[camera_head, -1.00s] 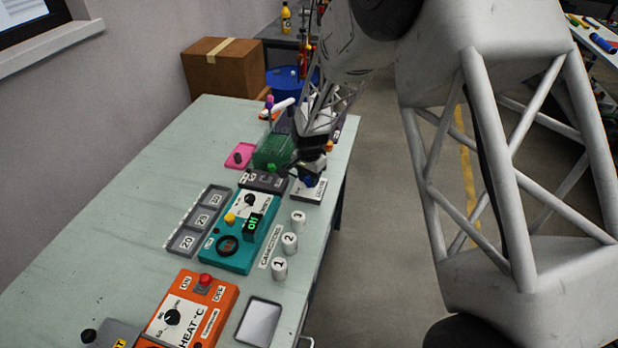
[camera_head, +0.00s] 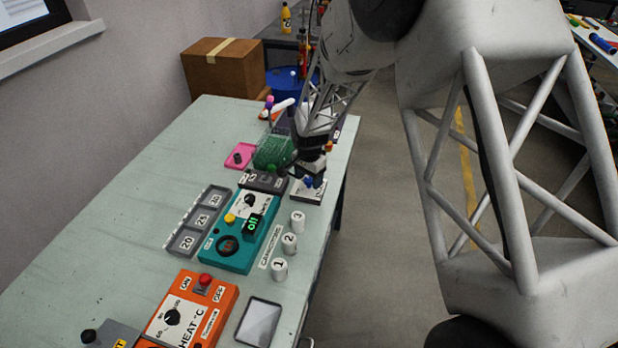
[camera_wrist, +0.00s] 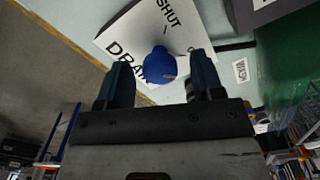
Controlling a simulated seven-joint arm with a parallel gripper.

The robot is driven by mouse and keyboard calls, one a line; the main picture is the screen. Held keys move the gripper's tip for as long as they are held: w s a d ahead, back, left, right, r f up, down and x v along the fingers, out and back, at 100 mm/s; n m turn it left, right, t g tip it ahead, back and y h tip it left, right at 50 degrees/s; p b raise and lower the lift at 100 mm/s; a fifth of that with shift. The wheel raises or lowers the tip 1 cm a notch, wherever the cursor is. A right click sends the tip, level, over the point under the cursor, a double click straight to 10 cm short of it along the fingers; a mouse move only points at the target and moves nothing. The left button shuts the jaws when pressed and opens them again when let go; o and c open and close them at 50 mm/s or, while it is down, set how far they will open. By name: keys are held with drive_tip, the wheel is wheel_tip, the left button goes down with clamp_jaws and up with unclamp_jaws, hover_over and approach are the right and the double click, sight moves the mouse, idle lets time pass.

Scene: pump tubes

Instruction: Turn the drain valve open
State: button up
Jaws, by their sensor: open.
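The drain valve has a blue knob (camera_wrist: 160,66) on a white plate (camera_wrist: 120,42) lettered "SHUT" and "DRA…" in the wrist view; the rest of the lettering is hidden. In the head view the blue knob (camera_head: 308,182) and its plate (camera_head: 304,194) sit near the table's right edge. My gripper (camera_wrist: 160,75) is open, its two dark fingers to either side of the blue knob with gaps beside it. In the head view my gripper (camera_head: 312,172) is directly over the plate. I cannot tell whether the fingers touch the knob.
A green block-like object (camera_head: 274,152) stands just behind the plate. A teal pump box (camera_head: 240,235), white numbered cylinders (camera_head: 289,243), a grey numbered rack (camera_head: 200,222) and an orange heater (camera_head: 190,315) stand nearer. The table's left side (camera_head: 120,220) is clear.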

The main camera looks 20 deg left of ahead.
sight(309, 179)
drive_tip(key=shift+r, duration=0.15)
drive_tip(key=shift+r, duration=3.75)
drive_tip(key=shift+d+r, duration=0.45)
drive_tip(key=s+d+r+n, duration=0.1)
drive_tip(key=s+d+r, duration=0.3)
drive_tip(key=d+r, duration=0.3)
drive_tip(key=s+d+r+t, duration=0.1)
drive_tip(key=s+d+r, duration=0.35)
drive_tip(key=d, duration=0.35)
drive_tip(key=s+d+r+n, duration=0.1)
drive_tip(key=s+d+r, duration=0.3)
drive_tip(key=d+r, duration=0.35)
drive_tip(key=s+d+r+n, duration=0.1)
drive_tip(key=s+d, duration=0.7)
drive_tip(key=s, duration=0.4)
drive_tip(key=s+d+r+n+t, duration=0.1)
drive_tip(key=s+d+r, duration=0.1)
drive_tip(key=s+d, duration=0.6)
drive_tip(key=s, duration=0.5)
drive_tip(key=shift+d+r+t, duration=0.2)
drive_tip(key=shift+d+t, duration=0.05)
drive_tip(key=shift+t, duration=0.05)
